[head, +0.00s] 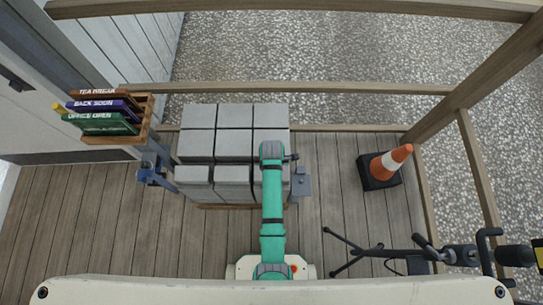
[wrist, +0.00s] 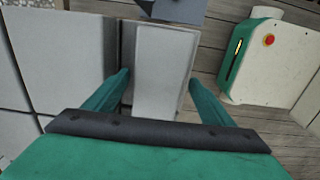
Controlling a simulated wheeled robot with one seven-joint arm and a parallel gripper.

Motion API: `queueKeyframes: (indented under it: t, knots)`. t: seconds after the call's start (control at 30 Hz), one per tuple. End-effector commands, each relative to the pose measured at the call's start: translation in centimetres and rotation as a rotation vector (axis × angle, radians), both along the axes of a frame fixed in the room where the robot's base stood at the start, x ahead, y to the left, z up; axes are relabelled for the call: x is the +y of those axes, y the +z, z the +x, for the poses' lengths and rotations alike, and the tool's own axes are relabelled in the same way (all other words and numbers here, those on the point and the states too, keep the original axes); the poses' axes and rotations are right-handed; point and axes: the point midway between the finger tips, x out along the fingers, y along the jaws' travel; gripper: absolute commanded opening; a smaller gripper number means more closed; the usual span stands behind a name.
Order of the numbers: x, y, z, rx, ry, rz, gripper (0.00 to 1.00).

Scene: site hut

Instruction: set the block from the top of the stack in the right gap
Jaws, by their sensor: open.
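The stack of grey blocks (head: 235,117) stands in the middle of the head view, in rows on a wooden base. The end of my arm is over its right side and hides part of the right column. In the wrist view my gripper (wrist: 158,78) is open, with one green finger on each side of a pale grey block (wrist: 163,50). The left finger is in the space between that block and the neighbouring blocks (wrist: 60,45). I cannot tell whether either finger touches it. In the head view my arm hides the fingertips. I cannot make out the right gap.
Blue-grey brackets stand left (head: 152,170) and right (head: 301,185) of the stack. A rack of signs (head: 105,112) is at the left. An orange cone (head: 390,163) and a black tripod (head: 360,250) are at the right. The plank floor (head: 335,190) between stack and cone is clear.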

Motion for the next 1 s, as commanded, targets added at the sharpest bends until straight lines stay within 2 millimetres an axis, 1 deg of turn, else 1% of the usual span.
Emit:
queueKeyframes:
  t: [0.3,0.4,0.5,0.7,1.0]
  knots:
    - [0.1,5.9,0.1,-0.006,0.002,0.000,0.76]
    - [0.1,7.5,0.1,-0.006,0.003,0.000,0.76]
    - [0.1,8.7,0.1,-0.005,0.003,0.000,0.76]
    - [0.1,9.7,0.0,-0.003,0.003,0.000,0.76]
    - [0.1,9.7,0.0,-0.003,0.003,0.000,0.76]
